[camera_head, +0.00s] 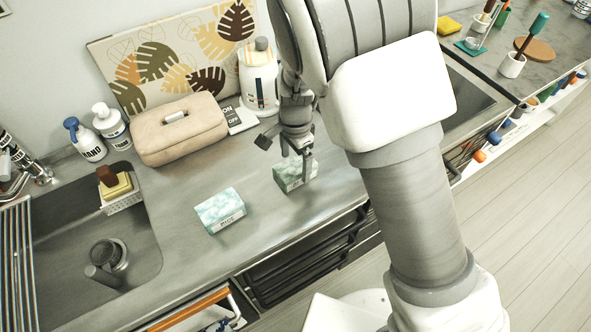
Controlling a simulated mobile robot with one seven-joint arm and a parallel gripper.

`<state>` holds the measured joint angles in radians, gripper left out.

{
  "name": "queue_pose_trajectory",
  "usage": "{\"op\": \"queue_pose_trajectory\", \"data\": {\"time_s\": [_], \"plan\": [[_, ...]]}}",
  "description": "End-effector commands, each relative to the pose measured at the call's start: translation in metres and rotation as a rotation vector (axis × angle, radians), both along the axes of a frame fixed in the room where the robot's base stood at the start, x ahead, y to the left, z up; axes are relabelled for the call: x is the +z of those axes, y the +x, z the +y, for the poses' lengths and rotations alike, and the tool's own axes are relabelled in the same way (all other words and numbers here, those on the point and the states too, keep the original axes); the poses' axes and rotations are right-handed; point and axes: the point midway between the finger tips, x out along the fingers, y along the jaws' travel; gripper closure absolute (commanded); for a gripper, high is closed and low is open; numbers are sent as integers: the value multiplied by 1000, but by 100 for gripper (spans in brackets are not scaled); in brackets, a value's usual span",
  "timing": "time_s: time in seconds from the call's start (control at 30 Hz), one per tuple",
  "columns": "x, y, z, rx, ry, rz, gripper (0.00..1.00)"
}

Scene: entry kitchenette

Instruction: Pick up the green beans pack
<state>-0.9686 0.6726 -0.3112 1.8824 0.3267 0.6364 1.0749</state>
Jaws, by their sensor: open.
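Two small boxy packs with pale green and white marbled tops lie on the grey counter. One pack (218,208) lies apart at the left, with a white label whose small dark word looks like "RICE". The other pack (288,176), in the middle near the front edge, lies right at my gripper (297,158); its label is too hidden to read, so I cannot confirm which is the green beans pack. My gripper points down with its jaws open, and one finger covers part of this pack. I cannot tell whether it touches.
A sink (70,250) is at the left, with a sponge holder (122,200) on its edge. Pump bottles (108,121), a beige box-shaped case (178,130) and a white kettle-like container (259,82) stand along the back. The counter between the two packs is clear.

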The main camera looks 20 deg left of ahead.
Motion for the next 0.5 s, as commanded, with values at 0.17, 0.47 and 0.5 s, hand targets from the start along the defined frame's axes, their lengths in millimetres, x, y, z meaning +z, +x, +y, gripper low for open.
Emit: {"op": "queue_pose_trajectory", "data": {"time_s": [0.17,0.47,0.5], "plan": [[-28,-3,-2,1,-2,1,0],[-35,-3,-1,1,1,-1,0],[-35,-3,-1,1,1,-1,0]]}}
